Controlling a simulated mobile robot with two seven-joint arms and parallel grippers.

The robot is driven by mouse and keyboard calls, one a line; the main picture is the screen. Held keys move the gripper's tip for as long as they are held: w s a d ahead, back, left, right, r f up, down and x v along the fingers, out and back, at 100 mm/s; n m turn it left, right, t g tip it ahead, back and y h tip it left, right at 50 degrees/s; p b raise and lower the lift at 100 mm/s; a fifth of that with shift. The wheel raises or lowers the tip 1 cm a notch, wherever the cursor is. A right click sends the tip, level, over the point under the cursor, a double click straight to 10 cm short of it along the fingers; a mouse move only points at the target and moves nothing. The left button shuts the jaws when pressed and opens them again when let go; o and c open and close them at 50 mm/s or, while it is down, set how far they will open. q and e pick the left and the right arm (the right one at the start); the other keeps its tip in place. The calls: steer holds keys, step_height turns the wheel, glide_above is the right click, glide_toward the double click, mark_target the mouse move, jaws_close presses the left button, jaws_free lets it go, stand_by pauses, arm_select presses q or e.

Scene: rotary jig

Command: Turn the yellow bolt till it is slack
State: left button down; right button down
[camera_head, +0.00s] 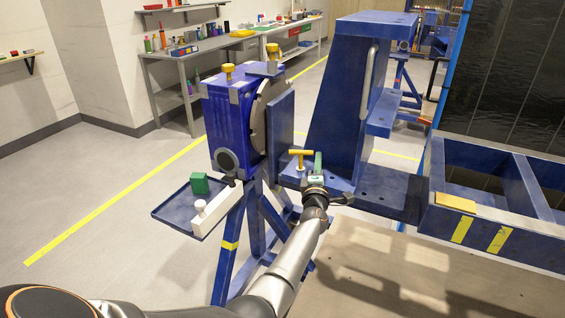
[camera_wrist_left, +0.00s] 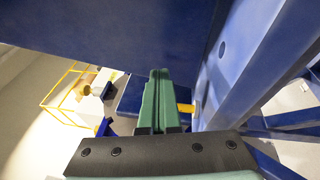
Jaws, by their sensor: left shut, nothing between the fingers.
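The yellow bolt (camera_head: 301,155) has a T-shaped handle and stands upright on the blue fixture's lower ledge, in the middle of the head view. My left gripper (camera_head: 318,162) has green fingers and is just to the right of the bolt. Its fingers are shut together with nothing between them. In the left wrist view the shut fingers (camera_wrist_left: 158,98) point at a blue surface, and a yellow piece (camera_wrist_left: 186,108), probably part of the bolt, shows beside them on the right. Whether they touch is unclear. My right gripper is not in view.
The blue jig head (camera_head: 228,125) carries yellow knobs (camera_head: 228,71) on top. A tall blue column (camera_head: 335,100) rises behind the bolt. A blue frame (camera_head: 480,235) is at right.

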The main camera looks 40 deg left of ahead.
arm_select(q)
steer(key=shift+a, duration=0.45)
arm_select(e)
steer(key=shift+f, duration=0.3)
arm_select(q)
steer(key=shift+w+a+f+n+g+y+b, duration=0.15)
steer(key=shift+w+n+g+y+b, duration=0.3)
steer(key=shift+b, duration=0.7)
steer(key=n+y+b, duration=0.1)
steer(key=w+g+y+b, duration=0.1)
steer(key=b, duration=0.1)
steer(key=shift+w+f+n+g+y+b, duration=0.1)
steer(key=shift+n+g+y+b, duration=0.15)
steer(key=shift+n+b, duration=0.1)
steer(key=shift+w+n+y+b, duration=0.1)
steer(key=shift+n+y+b, duration=0.2)
steer(key=shift+b, duration=0.25)
steer(key=shift+r+g, duration=0.2)
steer(key=shift+g, duration=0.3)
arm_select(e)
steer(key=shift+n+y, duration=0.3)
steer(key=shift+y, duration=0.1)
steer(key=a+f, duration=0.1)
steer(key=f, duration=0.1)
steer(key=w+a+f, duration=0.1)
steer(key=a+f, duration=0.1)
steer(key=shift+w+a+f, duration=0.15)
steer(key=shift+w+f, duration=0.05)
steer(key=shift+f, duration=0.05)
